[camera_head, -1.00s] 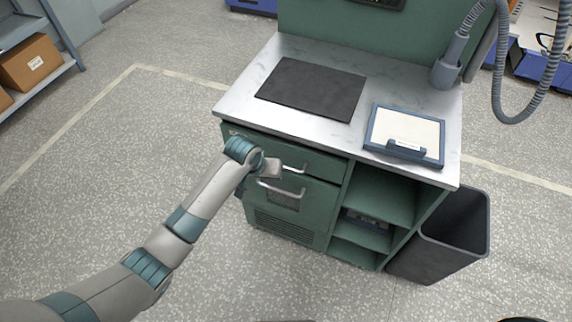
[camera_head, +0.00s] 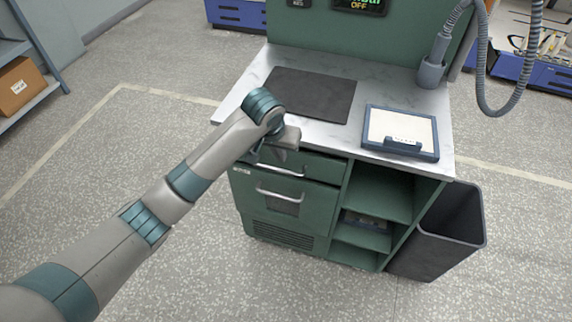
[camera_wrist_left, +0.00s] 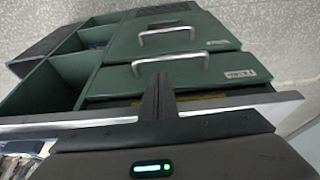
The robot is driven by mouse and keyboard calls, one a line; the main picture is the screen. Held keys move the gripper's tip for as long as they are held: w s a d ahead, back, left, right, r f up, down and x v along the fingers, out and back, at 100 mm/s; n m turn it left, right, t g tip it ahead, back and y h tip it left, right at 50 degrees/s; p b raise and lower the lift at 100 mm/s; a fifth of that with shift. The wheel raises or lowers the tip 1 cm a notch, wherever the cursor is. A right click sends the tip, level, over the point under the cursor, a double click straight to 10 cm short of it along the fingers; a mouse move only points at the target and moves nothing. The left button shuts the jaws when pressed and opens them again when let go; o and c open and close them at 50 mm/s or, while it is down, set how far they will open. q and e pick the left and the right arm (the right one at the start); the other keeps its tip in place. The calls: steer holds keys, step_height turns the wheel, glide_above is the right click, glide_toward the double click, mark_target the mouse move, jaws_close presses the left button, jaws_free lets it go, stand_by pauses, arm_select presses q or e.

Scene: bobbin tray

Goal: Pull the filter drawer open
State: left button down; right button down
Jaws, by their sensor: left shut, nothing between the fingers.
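The green cabinet has two drawers on its left side, each with a bar handle. The upper drawer's handle (camera_head: 278,170) and the lower drawer's handle (camera_head: 280,195) show in the head view. I cannot read which label names the filter drawer. My left gripper (camera_head: 287,150) is by the counter's front edge, above the upper handle; its fingertips are hard to see there. In the left wrist view its shut, empty fingers (camera_wrist_left: 162,80) overlap the upper handle (camera_wrist_left: 195,62); contact cannot be told. A thin yellowish strip (camera_wrist_left: 205,102) shows between upper drawer front and counter edge. My right gripper is out of view.
The countertop (camera_head: 240,100) carries a dark mat (camera_head: 312,95) and a blue-framed tray (camera_head: 368,145). Open shelves (camera_head: 378,195) lie right of the drawers, then a dark bin (camera_head: 430,258). The floor in front is clear.

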arm_select(q)
steer(key=shift+r, duration=0.95)
steer(key=shift+d, duration=0.1)
steer(key=shift+f, duration=0.1)
